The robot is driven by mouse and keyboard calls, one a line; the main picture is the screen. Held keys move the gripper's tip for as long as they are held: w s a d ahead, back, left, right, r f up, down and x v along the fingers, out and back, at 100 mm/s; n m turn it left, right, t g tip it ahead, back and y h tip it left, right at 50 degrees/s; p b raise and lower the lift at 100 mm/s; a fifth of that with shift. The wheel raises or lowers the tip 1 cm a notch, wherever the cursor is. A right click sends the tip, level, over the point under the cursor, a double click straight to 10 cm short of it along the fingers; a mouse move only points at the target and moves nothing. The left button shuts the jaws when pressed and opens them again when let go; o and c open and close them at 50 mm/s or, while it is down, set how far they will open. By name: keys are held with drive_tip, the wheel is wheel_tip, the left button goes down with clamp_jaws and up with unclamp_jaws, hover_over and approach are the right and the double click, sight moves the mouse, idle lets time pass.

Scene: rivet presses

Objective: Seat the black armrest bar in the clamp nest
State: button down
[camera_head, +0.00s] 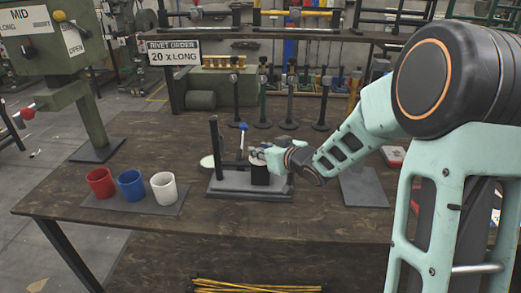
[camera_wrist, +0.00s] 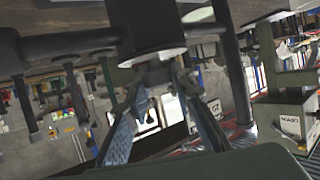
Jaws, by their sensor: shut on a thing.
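The clamp nest (camera_head: 232,190) is a grey stepped base on the workbench, with a dark upright post (camera_head: 214,145) at its left and a blue-knobbed lever (camera_head: 242,128). My gripper (camera_head: 264,156) is over its right part, shut on the black armrest bar (camera_head: 260,174), seen as a short dark block with a pale top. In the wrist view, where the scene is upside down, the bar (camera_wrist: 150,22) shows as a dark body with a pale end just beyond the fingertips (camera_wrist: 155,72). The bar's lower end and its contact with the nest cannot be told.
Red (camera_head: 100,183), blue (camera_head: 131,185) and white (camera_head: 163,188) cups stand on a dark mat at left. Several black posts (camera_head: 290,105) stand at the bench's back. A grey plate (camera_head: 362,187) lies to the right. The bench front is clear.

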drive_tip(key=shift+f+b, duration=0.4)
drive_tip(key=shift+f, duration=0.1)
drive_tip(key=c, duration=1.7)
unclamp_jaws()
drive_tip(key=shift+r, duration=0.1)
drive_tip(key=shift+o, duration=0.6)
drive_tip(key=v, duration=1.2)
drive_tip(key=shift+d, duration=0.1)
